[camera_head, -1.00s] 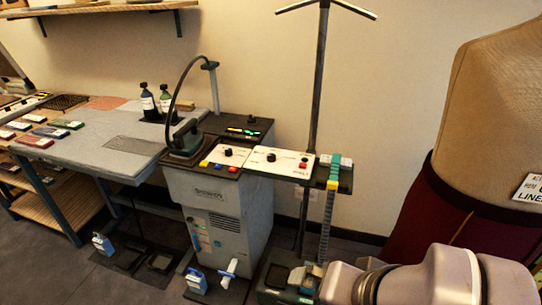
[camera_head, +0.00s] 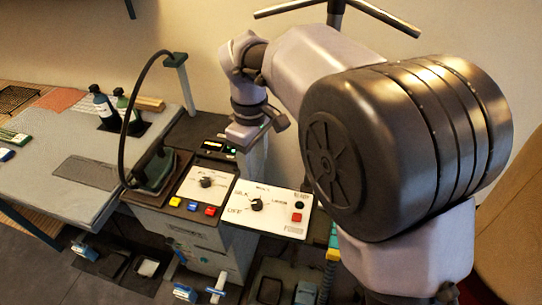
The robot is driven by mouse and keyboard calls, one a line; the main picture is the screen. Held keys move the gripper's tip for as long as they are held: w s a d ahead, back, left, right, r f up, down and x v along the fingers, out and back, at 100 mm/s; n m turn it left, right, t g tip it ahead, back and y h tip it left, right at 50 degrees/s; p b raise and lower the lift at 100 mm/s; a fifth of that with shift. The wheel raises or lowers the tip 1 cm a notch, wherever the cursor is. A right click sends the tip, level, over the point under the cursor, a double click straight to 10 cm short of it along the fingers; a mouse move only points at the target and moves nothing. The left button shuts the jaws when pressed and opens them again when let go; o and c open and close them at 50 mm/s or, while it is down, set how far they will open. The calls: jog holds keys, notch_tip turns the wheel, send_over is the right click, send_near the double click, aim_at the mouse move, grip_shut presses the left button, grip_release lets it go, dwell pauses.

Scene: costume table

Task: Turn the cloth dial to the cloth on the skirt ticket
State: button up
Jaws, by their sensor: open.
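The cloth dial (camera_head: 256,204) is a black knob on a white panel (camera_head: 290,229). Small words surround it; I make out what look like SILK, LINEN and OFF, with a blurred word at the top. Which word its pointer faces is too small to tell. My gripper (camera_head: 244,134) hangs open behind the panels, above and slightly left of the dial, apart from it. Its fingers are small and partly hidden by its own body. The skirt ticket is out of view now.
Left of the dial, a second white panel (camera_head: 216,171) has another black knob (camera_head: 207,182) and coloured buttons. An iron (camera_head: 154,172) with a looping black hose stands beside it. Dark bottles (camera_head: 101,106) stand on the grey table (camera_head: 60,130). My large arm covers the right side.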

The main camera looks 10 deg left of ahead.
aim_at(257, 202)
jog(key=f+b, duration=0.3)
jog(key=f, duration=0.5)
jog(key=f+b, duration=0.3)
jog(key=f, duration=0.5)
jog(key=shift+s, duration=0.2)
jog(key=shift+r, duration=0.1)
grip_shut()
